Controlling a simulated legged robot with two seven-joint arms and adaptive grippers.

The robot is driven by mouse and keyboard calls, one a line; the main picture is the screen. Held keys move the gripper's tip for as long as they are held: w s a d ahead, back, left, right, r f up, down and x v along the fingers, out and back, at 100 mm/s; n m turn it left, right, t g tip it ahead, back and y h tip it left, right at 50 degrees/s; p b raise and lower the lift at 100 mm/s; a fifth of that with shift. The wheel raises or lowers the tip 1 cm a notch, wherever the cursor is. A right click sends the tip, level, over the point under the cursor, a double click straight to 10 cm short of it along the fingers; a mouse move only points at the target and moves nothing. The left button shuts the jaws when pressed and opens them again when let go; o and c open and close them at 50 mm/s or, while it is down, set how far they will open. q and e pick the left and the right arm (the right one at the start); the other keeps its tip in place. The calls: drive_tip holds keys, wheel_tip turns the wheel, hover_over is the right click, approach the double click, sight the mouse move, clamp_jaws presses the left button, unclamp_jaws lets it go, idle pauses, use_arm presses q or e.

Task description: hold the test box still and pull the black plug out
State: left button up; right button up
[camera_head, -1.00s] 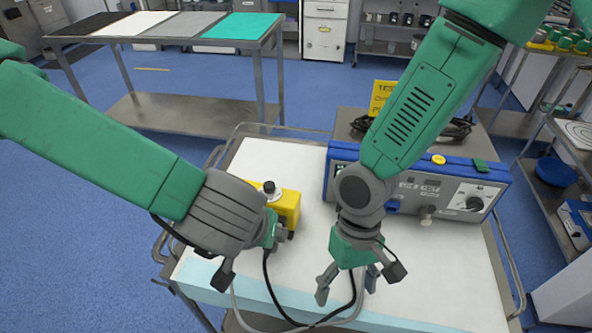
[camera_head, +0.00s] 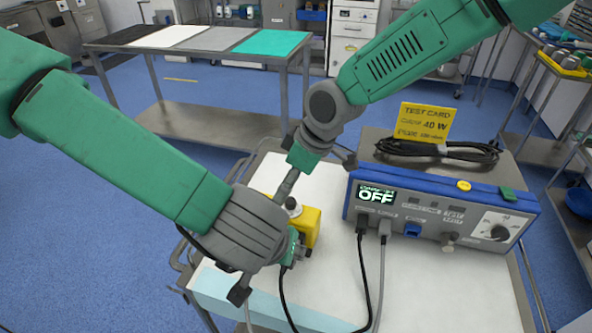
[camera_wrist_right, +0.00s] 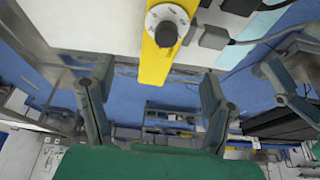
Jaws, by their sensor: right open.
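The yellow test box (camera_head: 311,228) with a dark round knob stands on the white table top, partly hidden by both arms. My left gripper (camera_head: 270,268) is low beside it; whether its fingers grip the box is hidden. My right gripper (camera_head: 305,176) is above the box. In the right wrist view, my right gripper (camera_wrist_right: 158,72) is open and empty, with the yellow box (camera_wrist_right: 155,65) beyond its fingers. Dark plugs (camera_wrist_right: 213,38) sit right of the box there. In the head view, a black plug (camera_head: 362,222) and a grey plug (camera_head: 385,228) sit in the unit's front.
The blue-edged unit (camera_head: 440,190) shows OFF; a yellow test card (camera_head: 424,121) and coiled black cable (camera_head: 440,150) are on top. Black and grey cables cross the table front. White table surface (camera_head: 420,290) is clear at the front right.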

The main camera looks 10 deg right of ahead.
sight(276, 205)
drive_tip(key=x, duration=1)
use_arm(q)
drive_tip(key=shift+a, duration=0.1)
drive_tip(key=shift+o, duration=0.5)
use_arm(e)
drive_tip(key=c, duration=1.5)
use_arm(q)
drive_tip(key=shift+o, duration=1.4)
drive_tip(key=shift+r, duration=0.1)
use_arm(e)
drive_tip(key=shift+c, duration=0.2)
use_arm(q)
drive_tip(key=shift+m+g, duration=0.5)
drive_tip(key=shift+g, duration=0.2)
drive_tip(key=x, duration=0.3)
drive_tip(key=w+x, duration=0.1)
drive_tip(key=x, duration=0.6)
drive_tip(key=shift+w+d+r, duration=0.2)
drive_tip(key=shift+w, duration=0.25)
